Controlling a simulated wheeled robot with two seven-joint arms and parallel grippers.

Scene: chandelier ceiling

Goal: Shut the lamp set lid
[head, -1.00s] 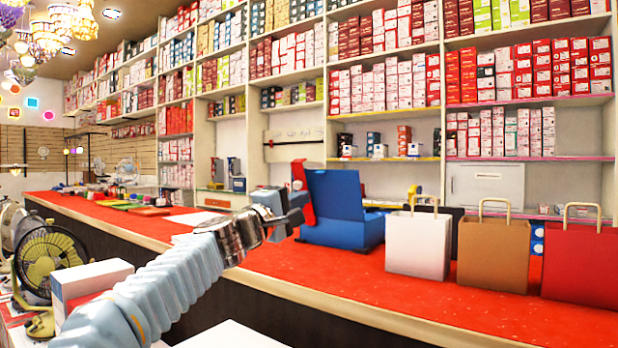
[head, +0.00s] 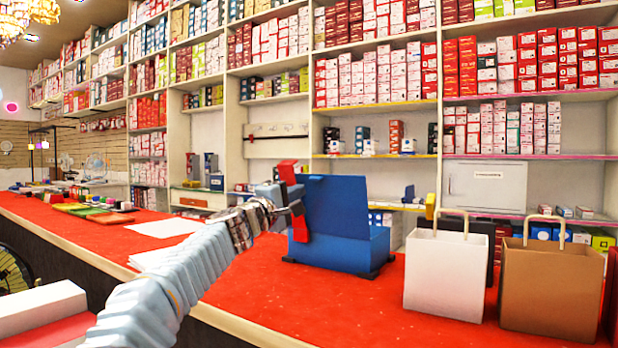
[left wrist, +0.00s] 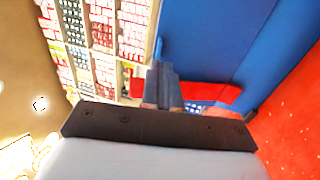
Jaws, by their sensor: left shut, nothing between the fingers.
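The lamp set (head: 378,248) is a blue box on the red counter, near the middle of the head view. Its blue lid (head: 338,205) stands raised and upright, with its broad face towards me. A red part (head: 287,172) shows at the lid's left edge. My left gripper (head: 299,206) is shut and empty at that left edge; I cannot tell whether it touches. In the left wrist view the shut fingers (left wrist: 165,88) point along the blue lid (left wrist: 215,40), with a red strip (left wrist: 215,95) close by. The box's inside is hidden. My right gripper is not in view.
A white paper bag (head: 445,275) and a brown paper bag (head: 552,290) stand right of the box. Shelves of small boxes (head: 375,80) fill the back wall. The red counter (head: 290,300) is clear in front of the box.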

